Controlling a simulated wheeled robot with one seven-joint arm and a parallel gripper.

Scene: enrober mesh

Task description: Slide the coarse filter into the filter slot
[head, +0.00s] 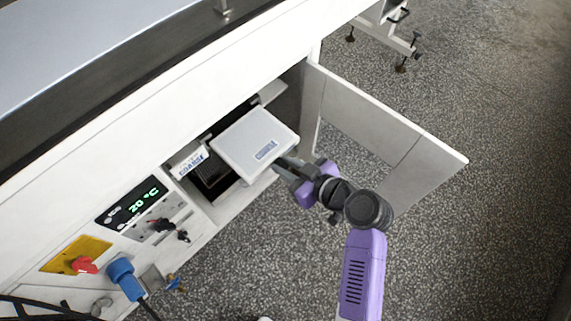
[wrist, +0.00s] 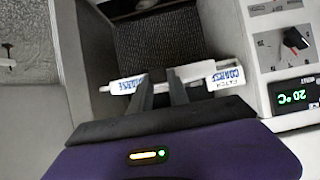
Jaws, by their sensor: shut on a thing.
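The coarse filter (head: 252,142) is a flat white box with a "COARSE" label on its near edge. My gripper (head: 284,164) is shut on that near edge and holds the filter at the open cabinet's mouth, partly covering the opening. In the wrist view, my two fingers (wrist: 160,92) meet the filter's white front edge (wrist: 112,86), beside its label. The slot itself is mostly hidden behind the filter, so I cannot tell whether the filter's far edge is inside.
The cabinet door (head: 385,135) stands open to the right. A dark compartment (head: 212,183) shows below the filter. Left of it are a 20 °C display (head: 133,203), knobs and a red button (head: 84,265). The floor in front is clear.

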